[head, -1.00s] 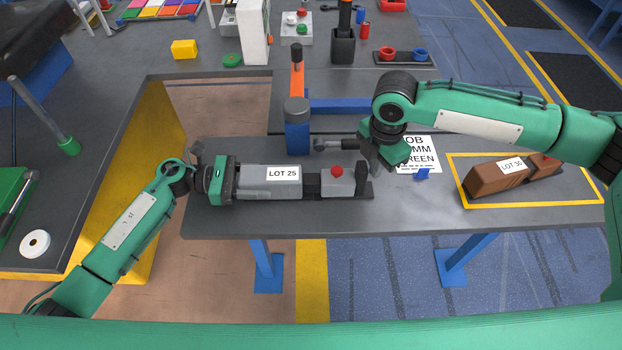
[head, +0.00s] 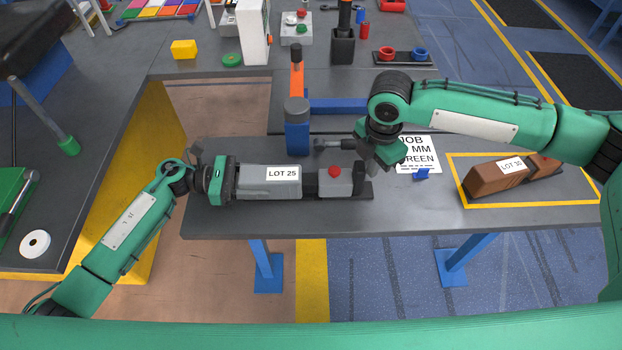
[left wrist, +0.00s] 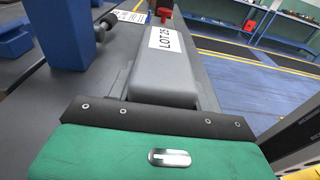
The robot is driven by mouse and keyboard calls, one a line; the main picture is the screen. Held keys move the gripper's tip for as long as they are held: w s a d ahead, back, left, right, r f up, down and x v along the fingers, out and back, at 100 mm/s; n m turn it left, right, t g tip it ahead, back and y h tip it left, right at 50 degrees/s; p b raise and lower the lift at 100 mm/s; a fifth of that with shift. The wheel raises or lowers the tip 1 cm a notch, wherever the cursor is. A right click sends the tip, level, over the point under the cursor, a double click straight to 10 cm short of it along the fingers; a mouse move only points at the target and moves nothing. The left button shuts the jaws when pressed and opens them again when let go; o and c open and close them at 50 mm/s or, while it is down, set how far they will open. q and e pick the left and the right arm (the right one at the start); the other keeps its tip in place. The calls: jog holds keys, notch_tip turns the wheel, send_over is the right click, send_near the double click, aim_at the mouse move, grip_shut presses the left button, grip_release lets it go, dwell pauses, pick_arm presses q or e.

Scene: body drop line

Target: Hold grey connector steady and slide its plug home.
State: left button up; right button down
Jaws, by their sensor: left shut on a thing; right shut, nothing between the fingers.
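The grey connector (head: 270,190), labelled LOT 25, lies on the near table. Its grey plug (head: 334,186) with a red knob (head: 334,171) is in line at its right end, with a dark section visible between them. My left gripper (head: 228,182) is shut on the connector's left end. In the left wrist view the connector (left wrist: 150,85) runs away from the gripper, and the red knob (left wrist: 164,12) shows at the far end. My right gripper (head: 368,168) is shut and empty at the plug's right end, slightly behind it; contact is unclear.
A brown connector (head: 495,180) labelled LOT 30 lies in a yellow outline at right.

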aim_at(358, 166)
pick_arm(q)
jog(key=shift+s+f, duration=0.15)
jog(key=shift+f, duration=0.3)
pick_arm(e)
jog(key=shift+a, duration=1.8)
jog(key=shift+d, duration=0.65)
jog(key=shift+r, duration=3.45)
pick_arm(q)
jog(key=o, duration=1.1)
jog(key=shift+o, duration=1.1)
jog(key=shift+w+r, duration=0.1)
jog(key=shift+w, duration=0.1)
pick_arm(e)
jog(key=shift+w, duration=0.1)
pick_arm(q)
jog(key=shift+r, duration=0.1)
